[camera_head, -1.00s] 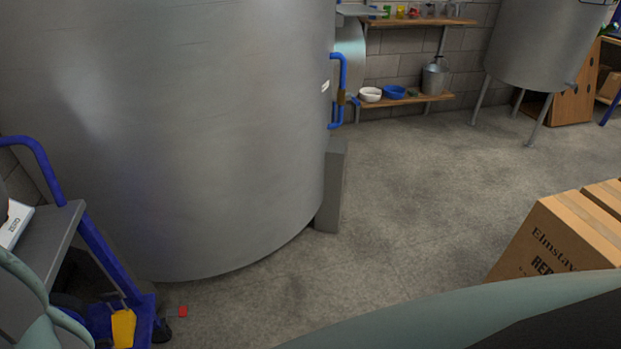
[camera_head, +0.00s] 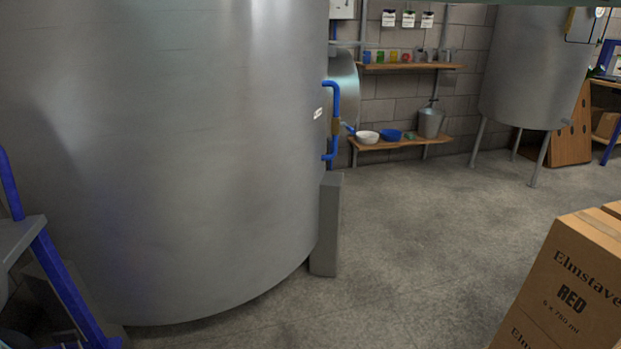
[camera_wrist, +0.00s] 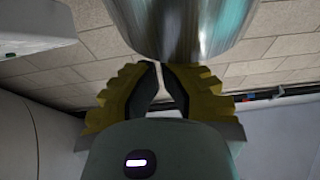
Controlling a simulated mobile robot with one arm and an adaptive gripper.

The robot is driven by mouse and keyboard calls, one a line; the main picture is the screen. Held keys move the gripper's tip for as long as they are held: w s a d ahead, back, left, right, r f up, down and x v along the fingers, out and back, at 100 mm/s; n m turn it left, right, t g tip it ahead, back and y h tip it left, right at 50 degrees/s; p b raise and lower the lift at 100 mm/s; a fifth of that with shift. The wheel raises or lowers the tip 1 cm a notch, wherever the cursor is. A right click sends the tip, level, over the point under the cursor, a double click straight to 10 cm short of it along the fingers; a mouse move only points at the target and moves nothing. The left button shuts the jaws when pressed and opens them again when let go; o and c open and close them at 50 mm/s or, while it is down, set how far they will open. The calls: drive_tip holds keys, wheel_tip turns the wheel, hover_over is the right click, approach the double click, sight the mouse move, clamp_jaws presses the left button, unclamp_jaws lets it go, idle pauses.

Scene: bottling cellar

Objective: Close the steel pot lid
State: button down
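I cannot make out a steel pot or its lid for certain in the head view. In the wrist view a shiny rounded steel body (camera_wrist: 190,25) fills the top middle, just beyond the fingertips; I cannot tell whether it is the pot, the lid or a tank. My gripper (camera_wrist: 157,66) has yellow and dark fingers that nearly meet at the tips, with a thin light gap and nothing visible between them. I cannot tell whether the tips touch the steel. My gripper does not show in the head view.
A large steel tank (camera_head: 200,150) takes up the left, with a grey post (camera_head: 327,225) beside it. Cardboard boxes (camera_head: 565,290) stand at lower right. A blue-framed cart (camera_head: 60,280) is at lower left. Shelves (camera_head: 410,142) line the back wall. The middle floor (camera_head: 430,230) is clear.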

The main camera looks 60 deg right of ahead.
idle(0.4)
wheel_tip(320, 180, up, 4)
drive_tip(key=p, duration=0.1)
drive_tip(key=v, duration=1)
